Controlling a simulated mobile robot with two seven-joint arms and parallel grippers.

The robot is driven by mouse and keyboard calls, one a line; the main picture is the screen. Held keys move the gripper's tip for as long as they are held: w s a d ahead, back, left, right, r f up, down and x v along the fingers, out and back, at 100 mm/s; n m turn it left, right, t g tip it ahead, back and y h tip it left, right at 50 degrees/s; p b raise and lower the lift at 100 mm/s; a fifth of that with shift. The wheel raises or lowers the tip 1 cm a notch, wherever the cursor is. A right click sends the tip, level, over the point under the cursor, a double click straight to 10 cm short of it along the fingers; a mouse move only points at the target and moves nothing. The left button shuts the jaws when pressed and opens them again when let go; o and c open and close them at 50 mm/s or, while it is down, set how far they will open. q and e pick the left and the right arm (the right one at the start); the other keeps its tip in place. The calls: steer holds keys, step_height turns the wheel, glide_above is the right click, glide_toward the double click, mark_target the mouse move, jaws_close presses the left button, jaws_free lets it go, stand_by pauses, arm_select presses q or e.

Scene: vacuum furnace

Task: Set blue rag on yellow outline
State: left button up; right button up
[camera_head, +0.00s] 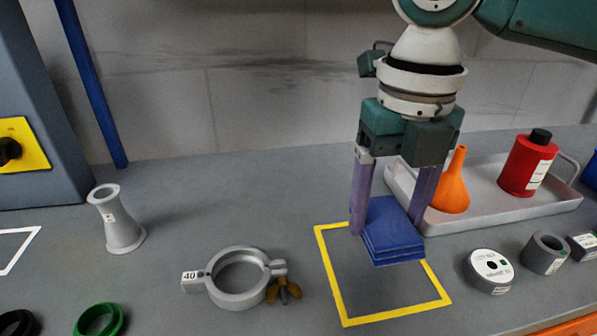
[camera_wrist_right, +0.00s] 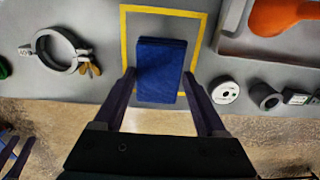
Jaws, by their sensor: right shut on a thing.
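The blue rag (camera_head: 391,236) is a folded stack between the two purple fingers of my right gripper (camera_head: 390,228). My right gripper is shut on it. In the head view the rag lies over the back right part of the yellow outline (camera_head: 333,283). I cannot tell whether the rag touches the table.
A grey clamp ring (camera_head: 237,278) lies left of the outline. A grey tray (camera_head: 480,217) with an orange funnel (camera_head: 452,188) and a red bottle (camera_head: 527,165) stands close on the right. A white-topped roll (camera_head: 490,270) is right of the outline. A grey flared tube (camera_head: 117,222) stands at left.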

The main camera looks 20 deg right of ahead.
mark_target(381, 239)
step_height(381, 239, down, 5)
steer(key=shift+r+b, duration=0.1)
steer(key=shift+b, duration=0.35)
steer(key=shift+f, duration=0.2)
steer(key=o, duration=1.3)
